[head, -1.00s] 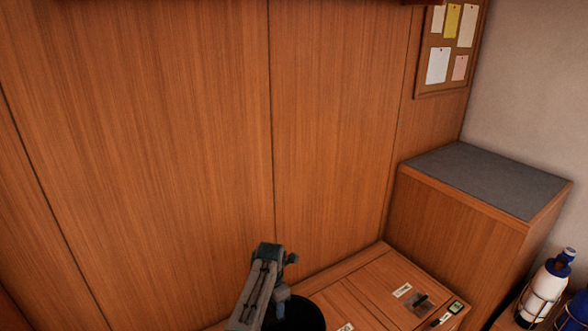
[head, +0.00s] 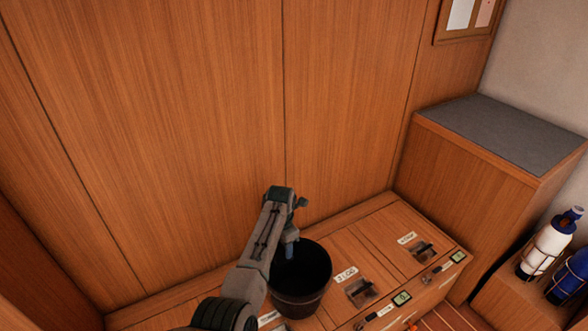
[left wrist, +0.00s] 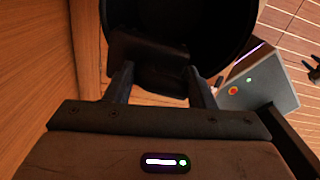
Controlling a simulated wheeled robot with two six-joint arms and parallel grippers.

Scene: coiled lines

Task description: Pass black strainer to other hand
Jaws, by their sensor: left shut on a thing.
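The black strainer (head: 301,276) looks like a dark, deep round bowl in the head view, above the wooden bench top. My left gripper (head: 290,240) reaches in from the lower left and is at the strainer's left rim. In the left wrist view the left gripper's two fingers (left wrist: 158,85) are shut on a dark block-like part at the strainer's near side. The strainer's dark round body (left wrist: 185,30) fills the upper middle of that view. My right gripper does not show clearly in the head view.
The wooden bench (head: 385,245) has labelled lids with recessed latches. A taller wooden cabinet with a grey top (head: 500,130) stands at right. White and blue bottles (head: 549,245) stand in racks at far right. A wood-panelled wall (head: 200,120) closes off the back.

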